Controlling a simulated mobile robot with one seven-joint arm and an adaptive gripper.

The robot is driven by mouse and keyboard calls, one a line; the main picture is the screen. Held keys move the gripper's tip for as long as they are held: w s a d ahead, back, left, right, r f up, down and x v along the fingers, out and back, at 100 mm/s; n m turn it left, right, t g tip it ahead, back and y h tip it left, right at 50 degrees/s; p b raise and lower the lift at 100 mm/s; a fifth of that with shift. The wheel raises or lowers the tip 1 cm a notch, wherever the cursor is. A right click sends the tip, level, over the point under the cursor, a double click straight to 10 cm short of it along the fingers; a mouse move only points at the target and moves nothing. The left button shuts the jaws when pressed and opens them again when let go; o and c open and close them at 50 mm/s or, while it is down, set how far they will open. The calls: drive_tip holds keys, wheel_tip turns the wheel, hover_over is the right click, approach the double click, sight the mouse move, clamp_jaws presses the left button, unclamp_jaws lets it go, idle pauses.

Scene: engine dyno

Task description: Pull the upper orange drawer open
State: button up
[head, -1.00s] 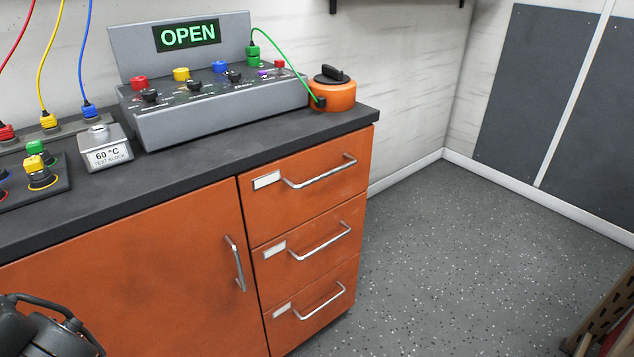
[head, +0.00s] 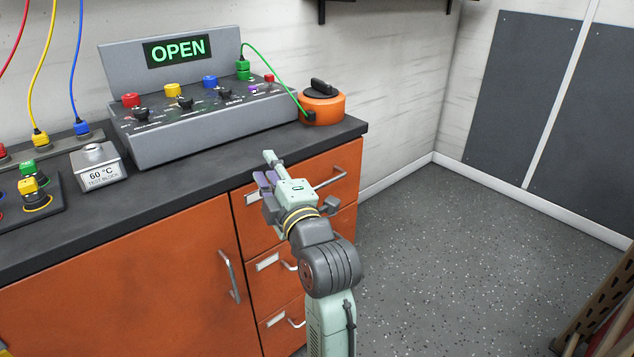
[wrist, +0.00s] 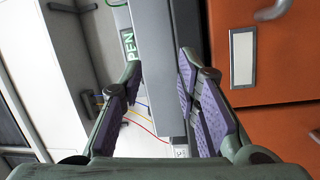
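The upper orange drawer (head: 345,168) is at the top of the stack under the dark worktop and looks shut. Its silver bar handle (head: 332,180) is partly hidden behind my gripper in the head view. My gripper (head: 266,176) is at the drawer's upper left, near the label holder and the worktop edge, left of the handle. In the wrist view my gripper (wrist: 160,78) is open, its purple pads apart with nothing gripped. There the drawer front (wrist: 285,70) lies right of the fingers, with the white label (wrist: 242,57) and one end of the handle (wrist: 273,10).
The dark worktop (head: 225,165) carries a grey control console (head: 205,135), an orange round container (head: 323,107) and a test block (head: 98,168). Two lower drawers and an orange cupboard door (head: 120,280) are below. Floor (head: 450,260) at right is clear.

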sight(320, 187)
drive_tip(key=d+f+n+g+h, duration=0.1)
drive_tip(key=d+f+g+h, duration=0.15)
drive_tip(key=d+f, duration=0.75)
drive_tip(key=shift+h, duration=0.45)
drive_tip(key=w+p, duration=0.1)
drive_tip(key=w, duration=0.4)
drive_tip(key=w+p, duration=0.2)
drive_tip(key=w, duration=0.2)
drive_tip(key=shift+w+a+f, duration=0.2)
drive_tip(key=shift+w, duration=0.15)
clamp_jaws()
